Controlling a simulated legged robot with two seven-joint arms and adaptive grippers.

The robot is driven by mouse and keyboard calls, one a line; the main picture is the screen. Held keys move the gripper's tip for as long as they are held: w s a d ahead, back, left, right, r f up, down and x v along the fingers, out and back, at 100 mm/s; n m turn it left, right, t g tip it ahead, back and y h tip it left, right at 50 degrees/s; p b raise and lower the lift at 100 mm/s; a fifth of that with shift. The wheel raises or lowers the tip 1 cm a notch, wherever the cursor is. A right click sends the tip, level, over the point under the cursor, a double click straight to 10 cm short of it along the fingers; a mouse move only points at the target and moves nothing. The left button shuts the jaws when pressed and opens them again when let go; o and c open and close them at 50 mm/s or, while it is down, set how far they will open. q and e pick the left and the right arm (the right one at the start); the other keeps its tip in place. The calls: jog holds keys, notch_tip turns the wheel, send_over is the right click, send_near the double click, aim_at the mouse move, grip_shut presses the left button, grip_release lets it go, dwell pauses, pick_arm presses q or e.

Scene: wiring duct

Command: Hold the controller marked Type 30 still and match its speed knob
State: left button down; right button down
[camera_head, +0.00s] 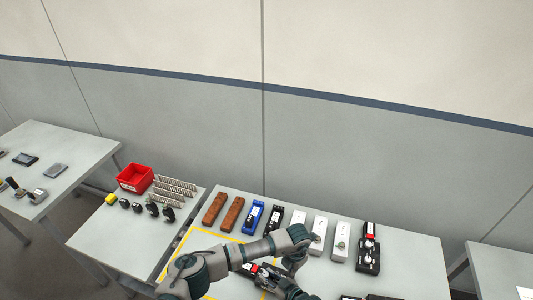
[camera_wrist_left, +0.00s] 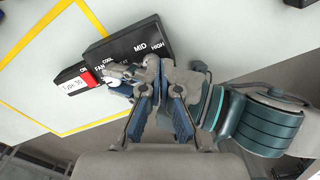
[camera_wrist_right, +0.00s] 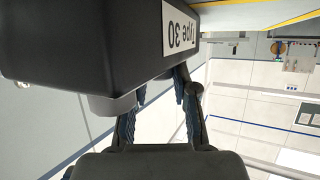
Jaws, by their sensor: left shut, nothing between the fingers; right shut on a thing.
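The black controller marked Type 30 (camera_wrist_left: 122,42) lies partly within the yellow outline in the left wrist view. It has a red switch, a white label and the words ON, FAN, COOL, MID and HIGH. In the head view the controller (camera_head: 254,268) is partly covered by my arms. My left gripper (camera_wrist_left: 152,75) is shut and empty at the controller's near edge. The knob's pointer direction cannot be made out behind the fingers. My right gripper (camera_wrist_right: 165,85) is shut on the controller, whose Type 30 label (camera_wrist_right: 180,30) shows upside down in the right wrist view.
A row of parts stands along the table's back: brown blocks (camera_head: 232,214), a blue unit (camera_head: 253,216), white units (camera_head: 341,240) and a black unit with red parts (camera_head: 368,256). A red bin (camera_head: 135,178) stands on the left table. The table's right end is mostly clear.

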aim_at(286, 272)
pick_arm(q)
jog(key=shift+r, duration=0.1)
jog(key=shift+w+a+f, duration=0.25)
jog(key=shift+a+f, duration=0.05)
jog(key=shift+f, duration=0.7)
jog(key=shift+w+a+f, duration=0.2)
jog(key=shift+a+f, duration=0.15)
jog(key=shift+f, duration=0.7)
jog(key=shift+w+a+f, duration=0.25)
jog(key=shift+a+f, duration=0.05)
jog(key=shift+f, duration=0.7)
jog(key=shift+s+a, duration=0.15)
jog(key=shift+s, duration=0.1)
jog(key=shift+s+d, duration=0.3)
jog(key=shift+d, duration=0.15)
jog(key=shift+s+d, duration=0.25)
jog(key=shift+s, duration=0.15)
jog(key=shift+s, duration=0.1)
jog(key=shift+d, duration=0.15)
